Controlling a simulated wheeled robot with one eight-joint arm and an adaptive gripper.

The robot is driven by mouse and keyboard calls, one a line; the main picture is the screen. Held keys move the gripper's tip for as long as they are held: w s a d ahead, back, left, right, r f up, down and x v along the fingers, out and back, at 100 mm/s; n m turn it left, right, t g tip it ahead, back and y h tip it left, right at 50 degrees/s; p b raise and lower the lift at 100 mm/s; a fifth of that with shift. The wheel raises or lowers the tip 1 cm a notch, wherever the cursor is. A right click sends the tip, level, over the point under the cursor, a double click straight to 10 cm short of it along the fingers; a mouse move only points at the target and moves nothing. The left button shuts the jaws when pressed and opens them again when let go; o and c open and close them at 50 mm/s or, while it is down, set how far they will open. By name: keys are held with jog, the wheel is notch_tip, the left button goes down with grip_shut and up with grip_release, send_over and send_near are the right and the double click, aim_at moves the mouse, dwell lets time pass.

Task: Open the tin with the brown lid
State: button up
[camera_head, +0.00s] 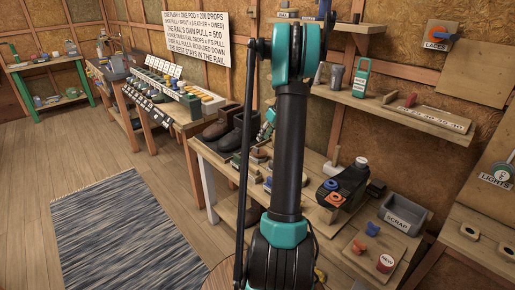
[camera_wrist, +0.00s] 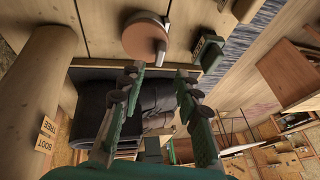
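The tin with the brown lid (camera_wrist: 145,32) lies in the wrist view at the top, left of centre. Its flat round lid faces the camera, and a grey metal side shows at its lower right. My gripper (camera_wrist: 160,74) is open, with its two green fingers apart and nothing held between them. The tin is beyond the fingertips, nearer the left one, and appears apart from them. In the head view my gripper (camera_head: 268,126) shows only in part behind my arm, above the workbench near the boots. The tin cannot be made out surely there.
Dark boots (camera_head: 220,126) stand at the bench's left end; they also show behind my fingers (camera_wrist: 98,98). A small dark green box (camera_wrist: 207,50) sits right of the tin. A grey scrap bin (camera_head: 405,214) stands to the right. The floor at left is open, with a rug (camera_head: 125,235).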

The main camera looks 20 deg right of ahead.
jog(key=x, duration=0.8)
grip_shut()
